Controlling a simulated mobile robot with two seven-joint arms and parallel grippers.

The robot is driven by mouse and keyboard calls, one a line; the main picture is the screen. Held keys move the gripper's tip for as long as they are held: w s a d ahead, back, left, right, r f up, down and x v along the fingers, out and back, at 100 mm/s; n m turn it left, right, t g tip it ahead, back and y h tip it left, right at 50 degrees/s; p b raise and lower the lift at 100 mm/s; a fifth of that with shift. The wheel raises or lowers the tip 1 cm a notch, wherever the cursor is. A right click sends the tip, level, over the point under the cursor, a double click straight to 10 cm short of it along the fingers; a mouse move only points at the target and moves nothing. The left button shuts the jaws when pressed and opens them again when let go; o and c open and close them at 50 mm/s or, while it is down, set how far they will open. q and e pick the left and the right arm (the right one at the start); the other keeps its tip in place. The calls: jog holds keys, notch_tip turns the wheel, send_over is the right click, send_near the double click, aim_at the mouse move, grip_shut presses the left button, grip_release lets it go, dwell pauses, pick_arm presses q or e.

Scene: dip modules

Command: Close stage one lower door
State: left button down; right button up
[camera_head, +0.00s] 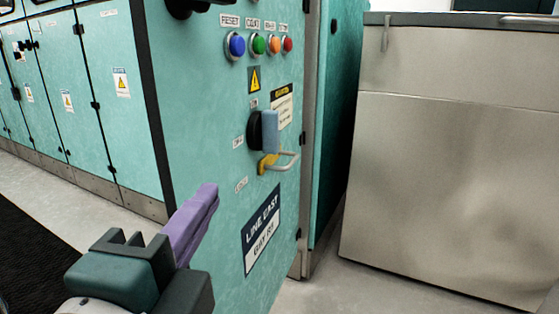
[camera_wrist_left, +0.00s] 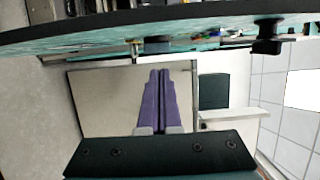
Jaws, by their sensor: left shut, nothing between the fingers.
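A teal door panel (camera_head: 205,125) stands in the middle of the head view, with a black left edge and a "LINE EAST" label. It carries a grey-blue rotary handle (camera_head: 268,131) and a yellow latch with a pale lever (camera_head: 280,162). In the left wrist view a teal panel with a dark edge (camera_wrist_left: 150,30) crosses the top. I cannot tell which door is the stage one lower door or how far it stands open. My left gripper (camera_head: 211,190) has purple fingers shut and empty, in front of the panel's lower left; its fingers also show in the wrist view (camera_wrist_left: 160,78). My right gripper is not in view.
Blue, green, orange and red buttons (camera_head: 260,44) sit high on the panel. A grey metal cabinet (camera_head: 450,170) stands at the right. More teal cabinets (camera_head: 85,90) line the left. Pale floor (camera_head: 60,195) and a black mat (camera_head: 30,245) lie at the lower left.

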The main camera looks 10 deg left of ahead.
aim_at(184, 180)
pick_arm(q)
jog(key=w+a, duration=0.1)
jog(key=w+a+p, duration=0.1)
jog(key=w, duration=0.1)
jog(key=w+a, duration=0.1)
jog(key=w, duration=0.1)
jog(key=shift+w+a, duration=0.1)
jog(key=shift+a, duration=0.3)
jog(key=shift+a, duration=0.15)
